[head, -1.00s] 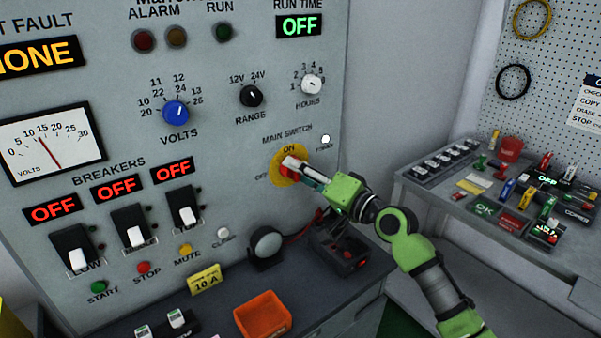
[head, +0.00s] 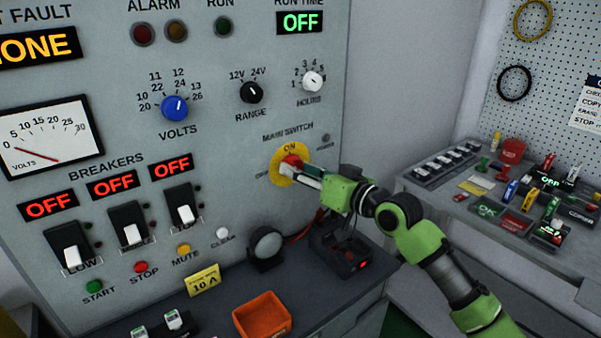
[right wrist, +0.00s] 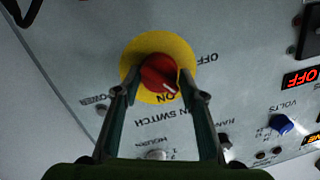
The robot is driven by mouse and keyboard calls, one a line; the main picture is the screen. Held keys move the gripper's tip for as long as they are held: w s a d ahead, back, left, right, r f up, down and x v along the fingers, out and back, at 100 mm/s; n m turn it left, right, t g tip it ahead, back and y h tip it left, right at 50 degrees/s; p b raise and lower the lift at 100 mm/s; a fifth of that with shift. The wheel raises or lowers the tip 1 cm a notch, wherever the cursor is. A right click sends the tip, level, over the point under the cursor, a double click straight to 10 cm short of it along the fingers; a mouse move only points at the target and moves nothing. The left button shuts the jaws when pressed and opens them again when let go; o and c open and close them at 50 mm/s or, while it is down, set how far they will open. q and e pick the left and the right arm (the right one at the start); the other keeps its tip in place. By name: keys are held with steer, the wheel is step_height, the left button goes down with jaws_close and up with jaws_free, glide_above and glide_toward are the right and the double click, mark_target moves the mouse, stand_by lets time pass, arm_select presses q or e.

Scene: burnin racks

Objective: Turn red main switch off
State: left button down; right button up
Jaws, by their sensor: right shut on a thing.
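The red main switch (head: 291,160) is a round knob on a yellow disc on the grey panel. My right gripper (head: 300,172) is shut on it, coming from the lower right. In the right wrist view the red knob (right wrist: 158,72) sits between the two fingertips of the gripper (right wrist: 158,84). Its white mark points between ON and OFF, nearer to ON. The fingers hide part of the yellow disc (right wrist: 150,45). The power lamp (head: 326,138) is dark. My left gripper is not in view.
The voltmeter (head: 50,138) needle is near 0. Breaker switches (head: 128,225) stand left under red OFF displays. Below are an orange bin (head: 262,315), a round grey device (head: 266,245) and a black box (head: 345,255). A cluttered bench (head: 470,215) stands at the right.

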steer(key=n+h+p, duration=0.1)
steer(key=n, duration=0.3)
steer(key=n+p, duration=0.2)
steer(key=n, duration=0.3)
steer(key=shift+r+t+h, duration=0.1)
steer(key=shift+t+h, duration=0.2)
steer(key=shift+h, duration=0.1)
stand_by(0.4)
steer(key=o, duration=1)
